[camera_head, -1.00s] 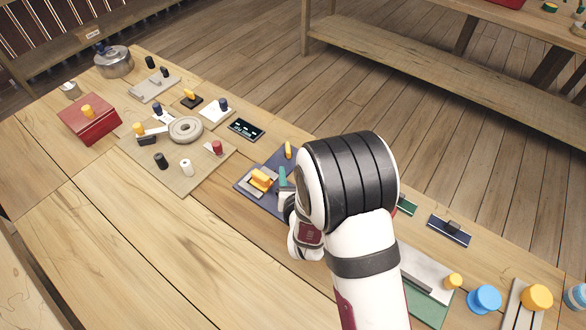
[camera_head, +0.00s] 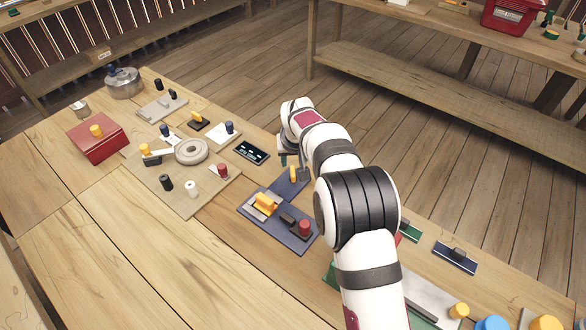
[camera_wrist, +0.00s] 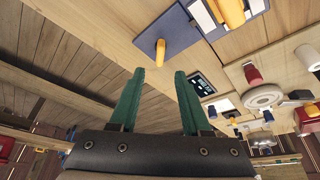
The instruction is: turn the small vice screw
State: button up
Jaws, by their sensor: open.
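A blue board (camera_head: 252,221) lies on the table in the middle of the head view. It carries a yellow block in a grey holder (camera_head: 265,204), a dark block with a red knob (camera_head: 304,227), and a slim upright yellow handle (camera_head: 293,173) at its far end. I cannot tell for sure which part is the small vice screw. My gripper (camera_wrist: 159,80) has green fingers, open and empty. In the wrist view the yellow handle (camera_wrist: 160,52) stands beyond the gap between the fingertips, apart from them. In the head view my gripper is beside the handle, partly hidden by my wrist.
A small dark display panel (camera_head: 252,152) lies left of my gripper. A beige board (camera_head: 185,205) with several knobs and a round grey ring is farther left. A red box (camera_head: 97,138) stands at the far left. The near left tabletop is clear.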

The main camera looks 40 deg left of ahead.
aim_at(293, 171)
jog(key=x, duration=0.7)
jog(key=shift+f, duration=0.35)
grip_shut()
